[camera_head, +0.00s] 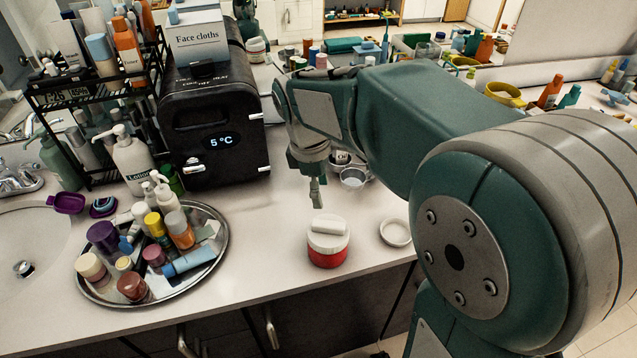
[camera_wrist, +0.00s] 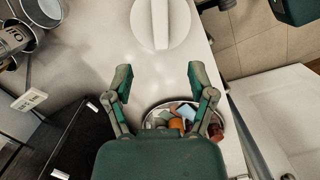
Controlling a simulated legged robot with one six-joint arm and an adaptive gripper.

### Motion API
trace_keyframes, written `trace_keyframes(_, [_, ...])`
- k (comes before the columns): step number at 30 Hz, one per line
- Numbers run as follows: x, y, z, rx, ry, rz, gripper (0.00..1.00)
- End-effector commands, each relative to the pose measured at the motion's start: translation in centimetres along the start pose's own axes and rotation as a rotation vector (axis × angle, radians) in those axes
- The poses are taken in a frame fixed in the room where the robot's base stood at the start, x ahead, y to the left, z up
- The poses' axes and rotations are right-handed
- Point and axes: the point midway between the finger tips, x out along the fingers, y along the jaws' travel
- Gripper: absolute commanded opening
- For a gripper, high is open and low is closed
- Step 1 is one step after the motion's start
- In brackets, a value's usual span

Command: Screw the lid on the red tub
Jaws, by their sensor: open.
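The red tub (camera_head: 328,258) stands upright on the counter near its front edge. A white lid (camera_head: 328,238) with a raised bar across its top rests on the tub; I cannot tell whether it is screwed down. In the wrist view the lid (camera_wrist: 178,22) shows from above at the top edge, hiding the tub's red body. My gripper (camera_head: 317,192) hangs above and behind the tub, apart from the lid. The wrist view shows my gripper (camera_wrist: 160,82) with its two fingers spread wide and nothing between them.
A small round white dish or cap (camera_head: 396,233) lies right of the tub. A metal tray (camera_head: 222,259) of bottles stands at left. A black mini fridge (camera_head: 213,125) and small metal cups (camera_head: 353,178) are behind. Counter between tray and tub is clear.

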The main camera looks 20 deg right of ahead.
Motion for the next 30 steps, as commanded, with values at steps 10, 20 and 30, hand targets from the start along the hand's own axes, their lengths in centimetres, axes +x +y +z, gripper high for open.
trace_keyframes(10, [5.7,-0.1,0.1,0.003,-0.002,-0.004,0.71])
trace_keyframes(20, [9.8,-0.1,0.1,0.004,0.0,-0.001,0.71])
trace_keyframes(30, [10.2,0.0,0.1,0.004,0.001,0.001,0.71])
